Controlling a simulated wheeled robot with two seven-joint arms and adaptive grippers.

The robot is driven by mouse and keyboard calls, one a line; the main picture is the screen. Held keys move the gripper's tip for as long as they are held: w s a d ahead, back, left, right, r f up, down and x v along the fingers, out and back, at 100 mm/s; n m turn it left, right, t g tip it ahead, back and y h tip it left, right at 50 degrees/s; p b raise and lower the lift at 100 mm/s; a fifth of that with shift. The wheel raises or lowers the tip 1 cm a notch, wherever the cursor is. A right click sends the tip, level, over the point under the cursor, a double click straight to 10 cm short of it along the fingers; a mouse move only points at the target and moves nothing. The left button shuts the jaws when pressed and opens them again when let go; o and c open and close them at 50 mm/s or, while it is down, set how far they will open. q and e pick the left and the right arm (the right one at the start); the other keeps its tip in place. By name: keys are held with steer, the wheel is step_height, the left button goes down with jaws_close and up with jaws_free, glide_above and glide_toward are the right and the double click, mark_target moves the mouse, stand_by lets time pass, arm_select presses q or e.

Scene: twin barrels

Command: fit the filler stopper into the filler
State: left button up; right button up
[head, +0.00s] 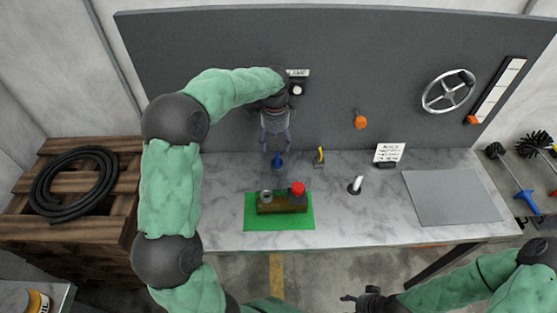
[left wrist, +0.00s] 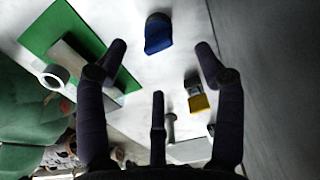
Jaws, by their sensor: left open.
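A blue piece (head: 278,160), which looks like the filler stopper, stands on the marble bench behind the green mat. It also shows in the left wrist view (left wrist: 158,35), beyond my fingertips. A brown block (head: 283,208) on the mat carries a grey ring-shaped opening (head: 266,196), apparently the filler, and a red cap (head: 298,188). The ring also shows at the left of the left wrist view (left wrist: 51,77). My left gripper (head: 277,147) points down above the blue piece, open and empty. My right gripper (head: 352,298) is low, in front of the bench; its jaws are unclear.
The green mat (head: 250,222) lies under the block. A yellow-topped item (head: 320,155), a white post (head: 356,184) and a small sign (head: 389,153) stand to the right. A bare grey mat (head: 453,197) lies farther right. A dark wall panel (head: 340,60) rises close behind the bench.

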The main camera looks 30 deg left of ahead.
mark_target(277, 156)
arm_select(q)
step_height(277, 156, down, 3)
steer(key=shift+w+f+b, duration=0.15)
steer(key=shift+f+b, duration=0.05)
steer(key=shift+b, duration=0.15)
steer(key=f, duration=0.1)
steer(key=f+b, duration=0.1)
steer(key=f, duration=0.1)
steer(key=f+b, duration=0.1)
steer(key=f, duration=0.1)
steer(key=shift+s+d, duration=0.2)
steer(key=shift+d, duration=0.1)
steer(key=c, duration=1.3)
